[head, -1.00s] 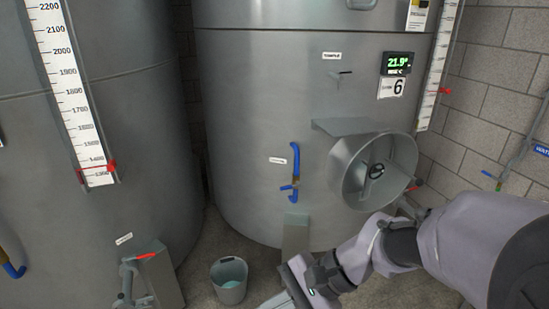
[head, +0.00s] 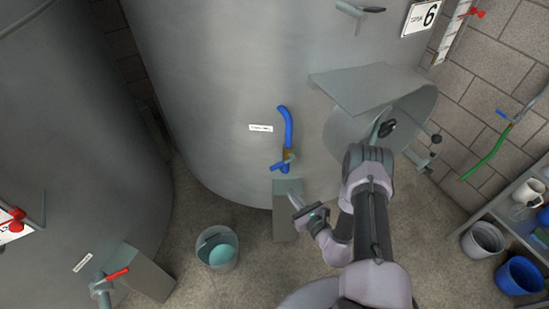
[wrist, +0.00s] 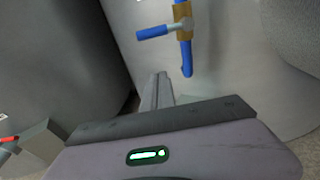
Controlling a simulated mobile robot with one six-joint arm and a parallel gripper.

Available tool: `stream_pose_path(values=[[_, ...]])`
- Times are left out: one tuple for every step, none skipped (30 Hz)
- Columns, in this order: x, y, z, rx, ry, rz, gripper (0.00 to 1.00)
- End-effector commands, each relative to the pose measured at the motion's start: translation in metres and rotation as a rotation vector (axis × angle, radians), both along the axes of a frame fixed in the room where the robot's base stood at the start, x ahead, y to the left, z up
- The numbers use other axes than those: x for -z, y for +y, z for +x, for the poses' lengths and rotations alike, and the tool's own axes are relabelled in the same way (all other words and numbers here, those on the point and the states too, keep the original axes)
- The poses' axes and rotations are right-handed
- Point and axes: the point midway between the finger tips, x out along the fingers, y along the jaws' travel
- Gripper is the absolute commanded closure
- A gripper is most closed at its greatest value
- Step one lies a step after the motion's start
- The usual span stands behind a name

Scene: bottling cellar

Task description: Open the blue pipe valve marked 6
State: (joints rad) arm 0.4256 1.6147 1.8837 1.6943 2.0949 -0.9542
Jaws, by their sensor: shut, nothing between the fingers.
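The valve is on the front of the grey tank marked 6 (head: 428,13). It has a blue pipe (head: 287,125), a brass body (head: 290,155) and a blue lever (head: 280,167). In the wrist view the lever (wrist: 153,32) sticks out left from the brass body (wrist: 183,20), crosswise to the pipe (wrist: 187,62). My gripper (head: 293,199) is shut and empty, just below the valve in the head view. In the wrist view its fingertips (wrist: 159,77) are together, below the lever and left of the pipe's lower end, apparently apart from both.
A grey block (head: 285,222) stands below the valve. A bucket (head: 218,250) is on the floor to the left. A round hatch (head: 400,120) juts out under a metal shelf (head: 370,85) on the right. Another tank with a red-handled valve (head: 117,273) is at left.

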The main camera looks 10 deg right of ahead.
Motion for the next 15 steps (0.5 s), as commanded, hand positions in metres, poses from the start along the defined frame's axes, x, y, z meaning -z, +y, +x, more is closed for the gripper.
stream_pose_path(values=[[0.000, 0.000, 0.000, 0.001, 0.000, 0.000, 1.00], [0.000, 0.000, 0.000, 0.000, 0.000, 0.000, 1.00], [0.000, 0.000, 0.000, 0.000, 0.000, 0.000, 1.00], [0.000, 0.000, 0.000, -0.001, 0.000, 0.000, 1.00], [0.000, 0.000, 0.000, -0.001, 0.000, 0.000, 1.00], [0.000, 0.000, 0.000, -0.002, 0.000, 0.000, 1.00], [0.000, 0.001, 0.001, -0.002, 0.000, 0.000, 1.00], [0.000, 0.001, 0.002, -0.003, -0.001, 0.001, 1.00], [0.001, 0.002, 0.004, -0.003, -0.001, 0.001, 1.00], [0.002, 0.003, 0.007, -0.003, -0.001, 0.001, 1.00], [0.003, 0.004, 0.010, -0.005, -0.001, -0.001, 1.00], [0.004, 0.007, 0.017, -0.006, -0.001, -0.001, 1.00], [0.005, 0.009, 0.022, -0.007, -0.003, -0.001, 1.00], [0.006, 0.011, 0.028, -0.007, -0.003, 0.000, 1.00], [0.008, 0.013, 0.037, -0.007, -0.003, -0.001, 1.00]])
